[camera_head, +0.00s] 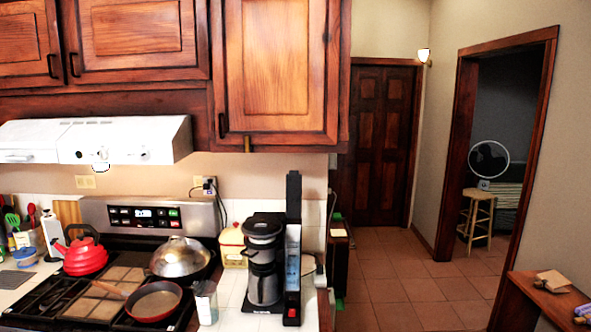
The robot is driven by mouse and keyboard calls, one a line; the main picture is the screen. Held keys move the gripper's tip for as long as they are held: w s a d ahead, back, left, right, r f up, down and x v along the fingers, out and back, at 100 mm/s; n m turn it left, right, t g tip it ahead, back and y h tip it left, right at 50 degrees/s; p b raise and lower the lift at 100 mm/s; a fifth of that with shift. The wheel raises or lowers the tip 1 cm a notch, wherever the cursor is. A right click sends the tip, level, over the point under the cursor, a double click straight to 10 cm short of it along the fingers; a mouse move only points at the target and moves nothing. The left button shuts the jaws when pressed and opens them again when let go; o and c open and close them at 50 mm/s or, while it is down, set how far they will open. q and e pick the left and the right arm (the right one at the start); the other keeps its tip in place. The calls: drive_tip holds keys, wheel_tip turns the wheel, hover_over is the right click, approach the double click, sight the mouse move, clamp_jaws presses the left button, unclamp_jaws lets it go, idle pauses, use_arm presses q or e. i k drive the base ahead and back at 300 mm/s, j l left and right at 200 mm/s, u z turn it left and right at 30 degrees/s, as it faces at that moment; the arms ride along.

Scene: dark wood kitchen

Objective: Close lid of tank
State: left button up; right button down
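A black and silver coffee maker (264,262) stands on the white tiled counter right of the stove. A narrow upright part on its right side, with a bluish-grey face, looks like the tank (293,262). A tall dark flap rises straight up above it and looks like the tank's lid (294,198), standing open. The tank's opening cannot be seen from here. Neither of my grippers is in view.
A stove with a red kettle (84,254), a lidded pan (181,258) and a red skillet (154,301) is on the left. A cream canister (232,243) and a clear cup (206,301) are near the coffee maker. An upper cabinet (276,70) hangs above. Tiled floor (400,270) is clear at right.

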sight(294, 198)
drive_tip(key=i+l+u, duration=0.15)
drive_tip(key=i+l, duration=0.25)
drive_tip(key=i+l+u, duration=0.15)
drive_tip(key=i+l, duration=0.3)
drive_tip(key=i+l+u, duration=0.2)
drive_tip(key=i+l, duration=0.2)
drive_tip(key=i+l+u, duration=0.15)
drive_tip(key=i+l, duration=0.2)
drive_tip(key=l, duration=0.3)
